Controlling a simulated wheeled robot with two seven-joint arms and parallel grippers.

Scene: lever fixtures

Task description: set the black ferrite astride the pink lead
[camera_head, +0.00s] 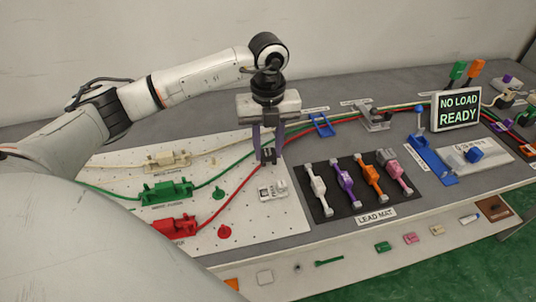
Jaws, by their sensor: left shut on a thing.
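My left gripper (268,153) points down over the white pegboard and is shut on a small black block, which looks like the black ferrite (269,157). Fine detail of the ferrite is too small to tell. The pink lead (396,172) lies at the right end of the dark lead mat (349,206), to the right of the gripper and apart from it. My right gripper is not in view.
White (318,186), purple (344,178) and orange (370,178) leads lie beside the pink one. A small white labelled holder (272,190) sits below the gripper. Red, green and cream cables cross the pegboard. A sign (457,108) reads "NO LOAD READY". A blue lever fixture (432,158) stands right of the mat.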

